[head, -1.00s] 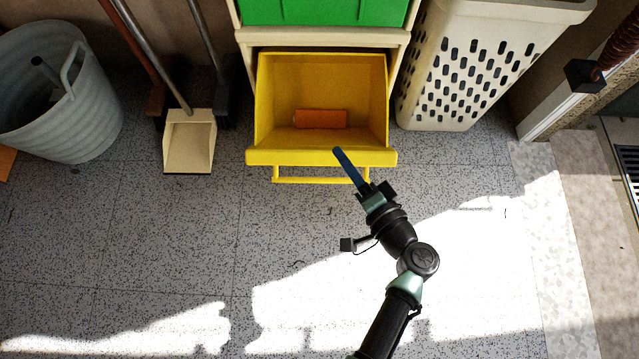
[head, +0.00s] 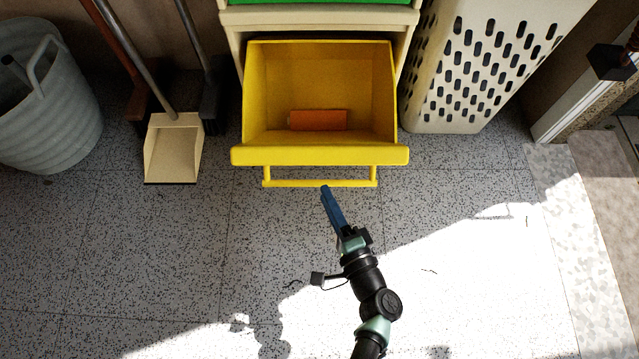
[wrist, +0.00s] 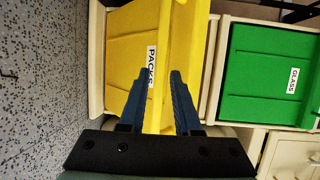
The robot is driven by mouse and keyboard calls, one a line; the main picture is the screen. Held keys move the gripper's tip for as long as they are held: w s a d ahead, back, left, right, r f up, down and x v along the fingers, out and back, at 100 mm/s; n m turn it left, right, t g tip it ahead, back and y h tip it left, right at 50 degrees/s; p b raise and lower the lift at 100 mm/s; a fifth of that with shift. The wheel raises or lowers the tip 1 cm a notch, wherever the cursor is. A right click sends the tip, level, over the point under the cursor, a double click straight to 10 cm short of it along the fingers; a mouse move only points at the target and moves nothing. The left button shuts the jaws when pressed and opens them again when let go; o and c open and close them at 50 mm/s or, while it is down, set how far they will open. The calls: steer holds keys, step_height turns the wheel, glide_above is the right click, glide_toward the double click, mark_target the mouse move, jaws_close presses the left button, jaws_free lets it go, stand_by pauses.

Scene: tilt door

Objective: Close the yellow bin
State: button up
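The yellow bin (head: 320,156) is tilted open, with its hollow facing up in the head view. A yellow handle bar (head: 290,184) runs along the bottom of its front. An orange block (head: 318,120) lies inside the bin. In the wrist view the bin's front (wrist: 128,50) shows sideways with a "PACKS" label. My gripper (head: 325,189) has its blue fingertips just at or below the handle's middle; I cannot tell if they touch it. In the wrist view my gripper (wrist: 160,74) is open, its two fingers apart with yellow bin surface seen between and beyond them.
A green bin (wrist: 272,75) labelled "GLASS" sits above the yellow one. A white perforated basket (head: 480,70) stands at the right. A dustpan (head: 173,150) and a grey bucket (head: 50,110) stand at the left. The floor in front is clear.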

mark_target(320, 182)
steer(key=b+x, duration=0.1)
steer(key=x, duration=0.4)
jaws_close()
steer(key=shift+r, duration=0.1)
stand_by(1.3)
